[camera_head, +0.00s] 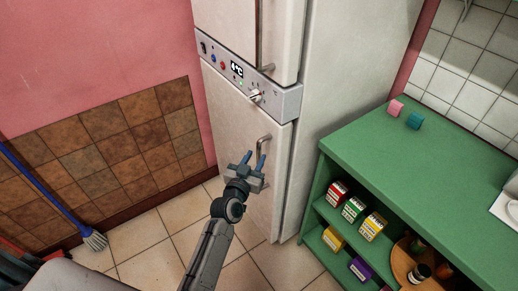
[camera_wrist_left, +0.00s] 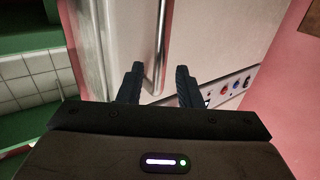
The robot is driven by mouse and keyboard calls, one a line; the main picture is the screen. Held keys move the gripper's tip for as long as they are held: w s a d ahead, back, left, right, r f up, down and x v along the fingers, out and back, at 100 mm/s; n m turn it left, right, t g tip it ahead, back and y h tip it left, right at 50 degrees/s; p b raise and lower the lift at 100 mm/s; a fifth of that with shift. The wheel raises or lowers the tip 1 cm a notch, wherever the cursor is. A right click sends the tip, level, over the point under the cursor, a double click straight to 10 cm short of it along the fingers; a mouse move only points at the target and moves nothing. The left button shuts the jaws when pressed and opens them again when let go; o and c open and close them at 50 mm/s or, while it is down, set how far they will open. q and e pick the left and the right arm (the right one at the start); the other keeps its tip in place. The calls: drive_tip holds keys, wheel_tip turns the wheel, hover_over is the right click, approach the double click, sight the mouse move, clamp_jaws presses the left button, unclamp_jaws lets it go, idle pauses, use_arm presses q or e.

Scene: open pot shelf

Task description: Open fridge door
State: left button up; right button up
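The fridge (camera_head: 236,110) is a tall white unit with an upper door (camera_head: 235,22), a control panel (camera_head: 240,75) and a lower door (camera_head: 238,112). Both doors look shut. The lower door has a metal bar handle (camera_head: 263,143) near its right edge. My left gripper (camera_head: 254,157) is open in front of the lower door, just by this handle. In the left wrist view, the handle (camera_wrist_left: 160,50) shows between and beyond the two spread fingertips (camera_wrist_left: 160,68). I cannot tell whether they touch it. My right gripper is not in view.
A green shelf unit (camera_head: 345,140) stands right of the fridge, with several small boxes (camera_head: 354,209) inside and a pink block (camera_head: 396,107) and teal block (camera_head: 414,121) on top. A blue-handled broom (camera_head: 50,195) leans at the left. The tiled floor (camera_head: 160,222) before the fridge's left part is clear.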

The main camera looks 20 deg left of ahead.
sight(258, 153)
use_arm(q)
drive_tip(key=shift+w+d, duration=0.15)
drive_tip(key=shift+w, duration=1.9)
clamp_jaws()
